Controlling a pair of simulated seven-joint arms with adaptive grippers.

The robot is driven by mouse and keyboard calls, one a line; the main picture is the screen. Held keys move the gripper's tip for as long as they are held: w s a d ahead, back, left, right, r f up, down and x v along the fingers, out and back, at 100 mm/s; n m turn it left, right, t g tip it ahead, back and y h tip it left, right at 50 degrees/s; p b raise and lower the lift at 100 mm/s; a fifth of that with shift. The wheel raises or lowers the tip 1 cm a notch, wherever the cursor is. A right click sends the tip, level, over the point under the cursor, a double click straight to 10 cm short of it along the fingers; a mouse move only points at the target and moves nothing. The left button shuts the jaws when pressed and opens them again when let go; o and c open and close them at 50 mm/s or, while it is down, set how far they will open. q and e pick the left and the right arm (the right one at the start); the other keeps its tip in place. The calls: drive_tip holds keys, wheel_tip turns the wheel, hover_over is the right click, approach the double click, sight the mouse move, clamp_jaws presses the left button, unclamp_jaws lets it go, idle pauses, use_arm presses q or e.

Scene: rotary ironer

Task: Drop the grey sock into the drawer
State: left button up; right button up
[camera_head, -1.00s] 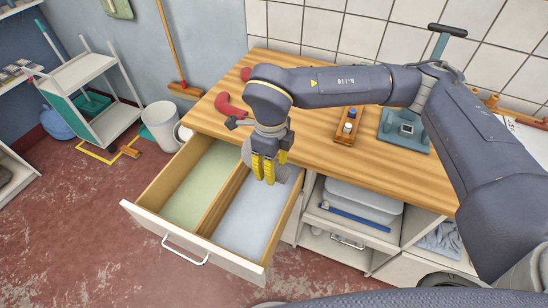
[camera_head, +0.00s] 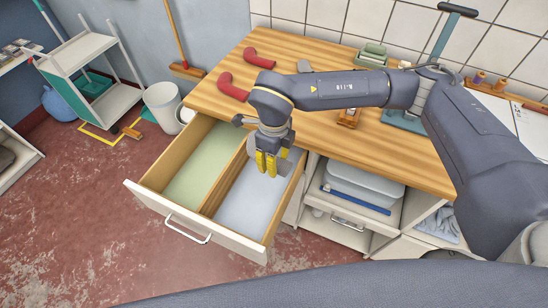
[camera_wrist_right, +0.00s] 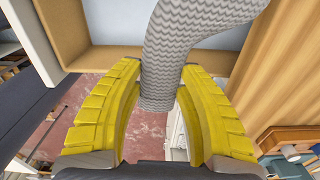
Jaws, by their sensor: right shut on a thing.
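The grey sock (camera_wrist_right: 172,45) has a zigzag knit. My right gripper (camera_wrist_right: 160,120) is shut on it, with the sock pinched between its yellow fingers. In the head view, the right gripper (camera_head: 268,163) points down at the rear of the open drawer's right half, and a small part of the sock (camera_head: 285,167) shows beside the fingers. The drawer (camera_head: 190,224) is pulled out, with a pale green compartment (camera_head: 193,180) on the left and a pale blue one (camera_head: 243,205) on the right. I cannot tell the exact gap between sock and drawer floor. My left gripper is out of view.
The wooden worktop (camera_head: 225,99) lies behind the drawer, with two red curved pieces (camera_head: 233,87) on it. An open shelf with a grey bin (camera_head: 365,183) is right of the drawer. A white bucket (camera_head: 161,103) stands on the floor at left. The floor in front is clear.

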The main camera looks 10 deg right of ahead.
drive_tip(key=o, duration=0.8)
wheel_tip(320, 180, up, 12)
drive_tip(key=shift+r, duration=0.1)
idle(0.4)
idle(0.3)
